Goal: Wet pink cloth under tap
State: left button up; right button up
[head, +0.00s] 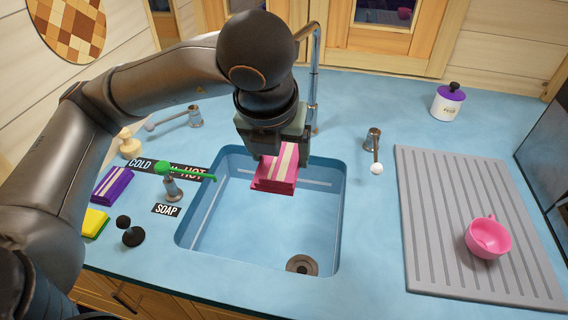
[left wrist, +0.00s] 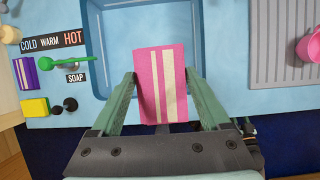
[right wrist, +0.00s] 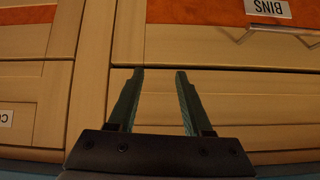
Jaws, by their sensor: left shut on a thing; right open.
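The pink cloth (head: 275,170), folded with two cream stripes, is held over the back part of the blue sink (head: 338,215). My left gripper (head: 272,150) is shut on it from above. In the left wrist view the cloth (left wrist: 150,75) sits between the fingers of my left gripper (left wrist: 160,78). The tall metal tap (head: 315,85) stands behind the sink. My left arm hides its outlet, and I see no water. A lever with a white knob (head: 375,150) is right of the tap, another lever (head: 180,119) left. My right gripper (right wrist: 159,74) is open and empty before wooden drawers.
A ridged grey drainboard (head: 430,220) with a pink cup (head: 488,237) lies right. A white jar (head: 448,104) stands at back right.

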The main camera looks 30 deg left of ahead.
pick_arm(q)
jog(key=w+a+f+b, duration=0.2)
jog(key=w+a+b, duration=0.2)
jog(key=w+a, duration=0.3)
jog(key=shift+w+a, duration=0.15)
jog(key=shift+w, duration=0.05)
dwell(0.3)
